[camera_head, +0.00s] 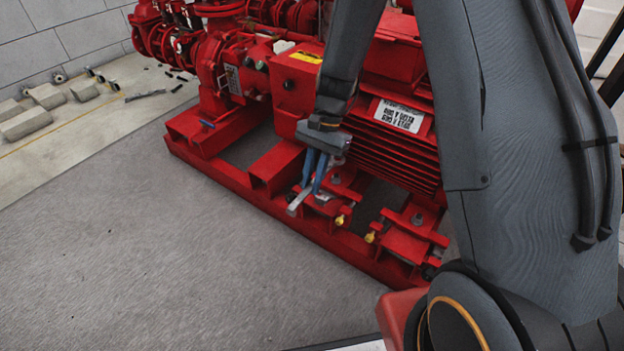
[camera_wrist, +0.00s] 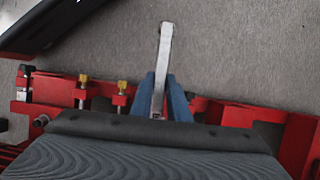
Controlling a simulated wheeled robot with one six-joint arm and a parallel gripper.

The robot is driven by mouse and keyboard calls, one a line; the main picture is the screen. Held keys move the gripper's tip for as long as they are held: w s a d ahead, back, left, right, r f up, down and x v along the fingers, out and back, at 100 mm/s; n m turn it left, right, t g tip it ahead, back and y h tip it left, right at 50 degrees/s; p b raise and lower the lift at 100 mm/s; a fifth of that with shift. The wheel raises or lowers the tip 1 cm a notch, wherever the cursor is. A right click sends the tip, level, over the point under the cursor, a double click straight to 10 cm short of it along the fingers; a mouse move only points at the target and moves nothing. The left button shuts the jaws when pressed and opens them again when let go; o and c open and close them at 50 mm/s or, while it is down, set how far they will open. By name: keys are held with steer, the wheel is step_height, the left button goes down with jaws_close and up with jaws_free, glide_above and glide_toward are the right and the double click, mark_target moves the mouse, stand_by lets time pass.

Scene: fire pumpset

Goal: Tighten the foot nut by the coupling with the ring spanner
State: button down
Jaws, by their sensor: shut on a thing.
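My gripper (camera_head: 316,172) has blue fingers shut on a grey metal ring spanner (camera_head: 298,201), beside the red motor near the coupling guard. In the wrist view the spanner (camera_wrist: 163,60) runs out from between the blue fingers (camera_wrist: 165,98), over the frame's edge towards the floor. The motor foot by the coupling (camera_head: 340,184) lies just right of the fingers. The foot nut and the spanner's working end are hidden, so I cannot tell whether the ring sits on the nut.
The red base frame (camera_head: 262,205) runs along the pumpset. Brass-coloured adjusting bolts (camera_head: 340,219) stick out near the feet. A second motor foot (camera_head: 413,232) is to the right. The grey floor (camera_head: 180,260) is clear in front. Blocks (camera_head: 25,122) lie by the wall.

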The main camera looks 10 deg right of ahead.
steer(key=shift+s+r+p, duration=0.1)
steer(key=shift+r+p, duration=0.05)
steer(key=shift+p, duration=0.3)
steer(key=shift+a+f+b, duration=0.1)
steer(key=shift+f+b, duration=0.6)
steer(key=shift+f, duration=1.9)
steer(key=shift+f+b, duration=0.4)
steer(key=shift+f, duration=0.95)
steer(key=shift+a, duration=0.1)
steer(key=w+a+m+t+p, duration=0.1)
steer(key=w+m+t+p, duration=0.1)
steer(key=w+m, duration=0.4)
steer(key=w+a+m+t+y+p, duration=0.1)
steer(key=w+a+m+t+p, duration=0.1)
steer(key=w+m+p, duration=0.3)
steer(key=shift+w+a+m+t, duration=0.3)
steer(key=shift+w+m, duration=0.4)
steer(key=shift+w, duration=0.8)
steer(key=shift+s+a+n+p, duration=0.15)
steer(key=shift+s+n+p, duration=0.15)
steer(key=shift+s+p, duration=0.05)
